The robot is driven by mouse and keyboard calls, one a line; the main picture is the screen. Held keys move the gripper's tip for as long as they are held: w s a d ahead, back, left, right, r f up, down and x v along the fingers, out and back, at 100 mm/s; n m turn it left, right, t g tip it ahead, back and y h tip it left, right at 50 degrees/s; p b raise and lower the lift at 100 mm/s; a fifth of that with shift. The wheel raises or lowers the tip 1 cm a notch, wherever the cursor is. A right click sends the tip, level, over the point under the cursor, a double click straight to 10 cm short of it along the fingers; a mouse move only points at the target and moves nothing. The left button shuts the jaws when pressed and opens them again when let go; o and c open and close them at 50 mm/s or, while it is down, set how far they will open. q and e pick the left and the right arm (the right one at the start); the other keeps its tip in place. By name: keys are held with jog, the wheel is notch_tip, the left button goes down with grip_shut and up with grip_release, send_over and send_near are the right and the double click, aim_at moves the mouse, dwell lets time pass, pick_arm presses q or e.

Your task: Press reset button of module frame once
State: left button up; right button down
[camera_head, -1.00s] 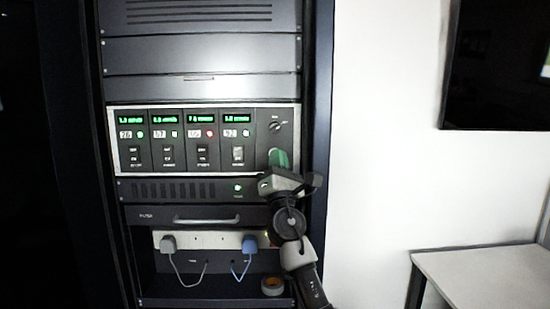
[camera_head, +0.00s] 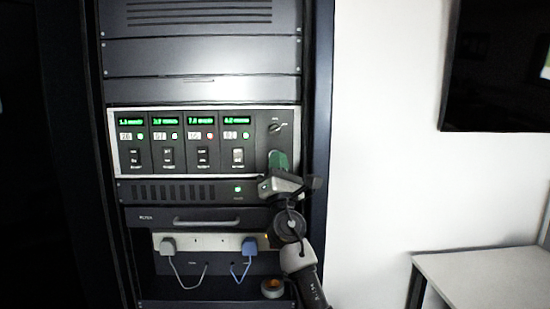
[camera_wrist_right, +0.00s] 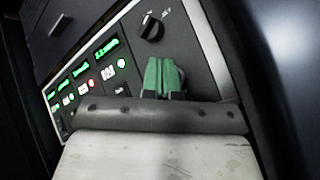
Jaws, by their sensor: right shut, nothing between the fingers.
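The module frame (camera_head: 113,160) is a light-edged panel in the rack, with several dark modules carrying green displays, small round lights and rocker switches. Its right section has a rotary knob (camera_head: 275,127), also seen in the wrist view (camera_wrist_right: 151,28). My right gripper (camera_head: 278,159) has green fingers, shut and empty, right at the panel below this knob. In the wrist view the closed fingertips (camera_wrist_right: 162,72) point at the panel face; I cannot tell whether they touch it. No reset button shows; the fingers and wrist cover that spot. My left gripper is out of view.
Below the frame are a vented unit (camera_head: 175,191) and a drawer with a handle (camera_head: 207,221). Two plugs (camera_head: 168,245) (camera_head: 249,246) with cables sit in a socket strip. A roll (camera_head: 272,288) lies low down. A white table (camera_head: 480,272) stands at right.

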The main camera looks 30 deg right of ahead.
dwell(0.8)
jog(key=shift+w+d+b, duration=0.2)
jog(key=shift+w+b, duration=0.2)
jog(key=shift+b, duration=0.05)
jog(key=shift+w+d+b, duration=0.2)
jog(key=shift+w+b, duration=0.05)
jog(key=shift+b, duration=0.3)
dwell(0.4)
dwell(0.5)
jog(key=shift+s+a+p, duration=0.4)
jog(key=shift+s+p, duration=0.25)
jog(key=shift+p, duration=0.1)
